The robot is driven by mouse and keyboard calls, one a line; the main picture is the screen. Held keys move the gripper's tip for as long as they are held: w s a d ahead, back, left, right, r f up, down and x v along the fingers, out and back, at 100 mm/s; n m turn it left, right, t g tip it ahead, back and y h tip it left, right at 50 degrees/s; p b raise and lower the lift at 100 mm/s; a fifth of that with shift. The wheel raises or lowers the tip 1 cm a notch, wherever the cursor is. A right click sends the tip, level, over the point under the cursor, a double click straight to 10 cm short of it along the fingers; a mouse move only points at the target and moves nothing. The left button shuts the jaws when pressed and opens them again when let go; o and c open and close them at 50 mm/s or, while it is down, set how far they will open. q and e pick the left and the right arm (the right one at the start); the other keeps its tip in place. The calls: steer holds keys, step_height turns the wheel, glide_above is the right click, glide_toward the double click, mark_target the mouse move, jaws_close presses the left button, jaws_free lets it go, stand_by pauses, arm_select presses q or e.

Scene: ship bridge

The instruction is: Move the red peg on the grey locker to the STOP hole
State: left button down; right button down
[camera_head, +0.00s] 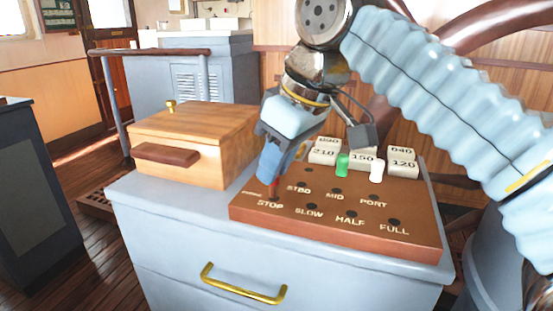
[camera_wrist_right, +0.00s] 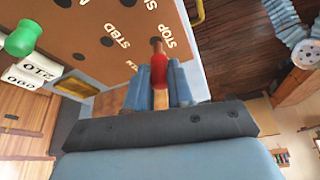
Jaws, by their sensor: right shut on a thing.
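The brown peg board (camera_head: 350,235) lies on the grey locker (camera_head: 170,215). Its front row of holes is labelled STOP, SLOW, HALF and FULL, with STBD, MID and PORT behind. My right gripper (camera_head: 270,182) points down over the board's left end, shut on the red peg (camera_head: 275,188). In the right wrist view, the red peg (camera_wrist_right: 159,70) sits between the fingers (camera_wrist_right: 159,84), its tan lower end at the board beside the STOP lettering (camera_wrist_right: 165,35). The peg hides the STOP hole, so I cannot tell how deep it is. My left gripper is not in view.
A green peg (camera_head: 342,165) and a white peg (camera_head: 376,171) stand at the back of the board, before white numbered blocks (camera_head: 403,162). A wooden box (camera_head: 195,145) stands to the left on the locker. A brass handle (camera_head: 243,290) is on the front.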

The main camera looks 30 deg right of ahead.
steer(key=shift+f, duration=0.1)
steer(key=shift+f+b, duration=0.6)
steer(key=shift+f, duration=0.1)
steer(key=shift+f, duration=0.3)
stand_by(0.4)
steer(key=c, duration=0.9)
jaws_free()
steer(key=shift+r, duration=0.1)
step_height(320, 180, up, 2)
steer(key=shift+r+p, duration=0.2)
steer(key=shift+p, duration=1)
steer(key=shift+r, duration=2.25)
